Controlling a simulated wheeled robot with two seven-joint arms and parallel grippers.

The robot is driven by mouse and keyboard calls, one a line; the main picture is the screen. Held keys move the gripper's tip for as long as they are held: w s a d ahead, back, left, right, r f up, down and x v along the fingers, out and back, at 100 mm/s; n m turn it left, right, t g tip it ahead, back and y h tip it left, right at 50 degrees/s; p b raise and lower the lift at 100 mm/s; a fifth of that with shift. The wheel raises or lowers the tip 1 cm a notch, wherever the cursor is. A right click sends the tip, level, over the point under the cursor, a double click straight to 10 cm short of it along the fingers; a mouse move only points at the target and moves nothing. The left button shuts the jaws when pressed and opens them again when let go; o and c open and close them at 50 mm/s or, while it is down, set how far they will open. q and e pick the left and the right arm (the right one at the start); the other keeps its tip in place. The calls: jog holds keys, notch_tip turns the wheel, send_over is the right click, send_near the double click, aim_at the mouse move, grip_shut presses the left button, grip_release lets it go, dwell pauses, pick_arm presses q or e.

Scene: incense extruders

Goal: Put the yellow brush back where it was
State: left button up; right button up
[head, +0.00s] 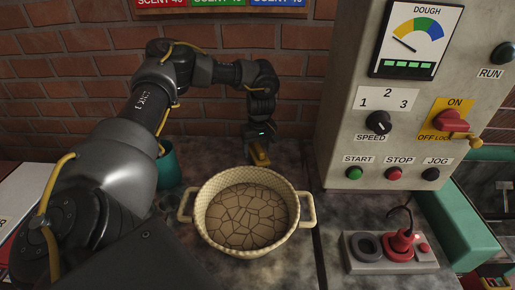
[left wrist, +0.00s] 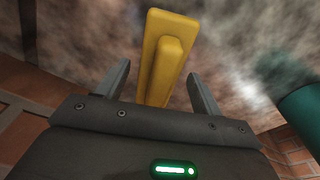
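The yellow brush (head: 260,157) lies on the worktop behind the woven basin, against the brick wall side. In the left wrist view the yellow brush (left wrist: 168,50) runs between my fingers, with a gap on each side. My left gripper (head: 258,138) is right above the brush in the head view. In its wrist view the left gripper (left wrist: 160,88) has its fingers spread apart, touching nothing that I can see. My right gripper is not in view.
The cream two-handled basin (head: 303,208) holds a cracked brown mass and stands close in front of the brush. A teal cup (head: 168,168) stands to the left. The control panel (head: 350,125) rises on the right, with a small switch box (head: 355,268) below it.

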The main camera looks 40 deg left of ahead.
aim_at(259, 146)
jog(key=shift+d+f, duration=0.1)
pick_arm(q)
jog(key=r, duration=0.4)
jog(key=d+r, duration=0.1)
jog(key=r, duration=0.1)
jog(key=shift+r, duration=0.35)
notch_tip(259, 146, up, 4)
jog(key=shift+s+d+f+p, duration=0.15)
jog(key=shift+p, duration=0.95)
jog(key=shift+s+r, duration=0.1)
jog(key=shift+r, duration=0.85)
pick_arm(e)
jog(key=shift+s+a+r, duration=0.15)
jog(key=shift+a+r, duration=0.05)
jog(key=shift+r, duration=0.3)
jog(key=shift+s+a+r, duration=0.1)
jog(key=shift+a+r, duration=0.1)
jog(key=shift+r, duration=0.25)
pick_arm(q)
jog(key=shift+s+f, duration=0.1)
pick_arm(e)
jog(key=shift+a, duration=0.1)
